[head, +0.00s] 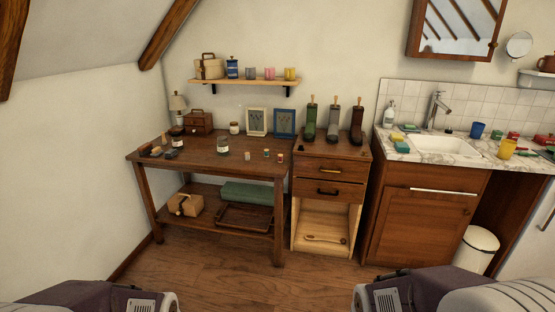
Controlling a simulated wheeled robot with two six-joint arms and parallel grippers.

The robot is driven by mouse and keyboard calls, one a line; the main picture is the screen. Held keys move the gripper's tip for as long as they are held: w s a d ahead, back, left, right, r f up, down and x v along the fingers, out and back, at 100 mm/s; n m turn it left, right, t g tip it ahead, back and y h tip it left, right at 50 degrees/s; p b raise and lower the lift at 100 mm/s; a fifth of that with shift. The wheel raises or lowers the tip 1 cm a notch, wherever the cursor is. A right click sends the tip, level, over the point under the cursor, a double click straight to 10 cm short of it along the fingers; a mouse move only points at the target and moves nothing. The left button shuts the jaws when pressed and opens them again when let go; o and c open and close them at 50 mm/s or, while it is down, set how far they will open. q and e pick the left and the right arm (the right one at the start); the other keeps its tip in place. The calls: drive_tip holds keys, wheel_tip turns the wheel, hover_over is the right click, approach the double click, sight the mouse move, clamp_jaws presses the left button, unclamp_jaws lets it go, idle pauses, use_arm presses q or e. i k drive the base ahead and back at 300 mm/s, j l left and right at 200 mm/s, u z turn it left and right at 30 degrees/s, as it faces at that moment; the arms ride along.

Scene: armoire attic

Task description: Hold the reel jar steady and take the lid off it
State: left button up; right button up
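Several small glass jars stand upright on the brown wooden table across the room. One jar (222,146) with a dark label stands near the table's middle. Another jar (177,142) stands at the left, and a third, paler jar (234,128) stands at the back. All look closed, but they are too small to tell which one is the reel jar. Only parts of my two arms show at the bottom left and bottom right edges. Both grippers are out of view, and nothing of mine touches the jars.
A drawer cabinet (328,178) and sink counter (415,157) stand right. The floor (250,280) in front is clear.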

sight(223, 148)
drive_tip(key=i+u, duration=0.15)
drive_tip(key=i, duration=0.4)
drive_tip(key=i+u, duration=0.15)
drive_tip(key=i, duration=0.45)
drive_tip(key=i+l+u, duration=0.15)
drive_tip(key=i, duration=0.4)
drive_tip(key=i+l+u, duration=0.15)
drive_tip(key=i, duration=0.4)
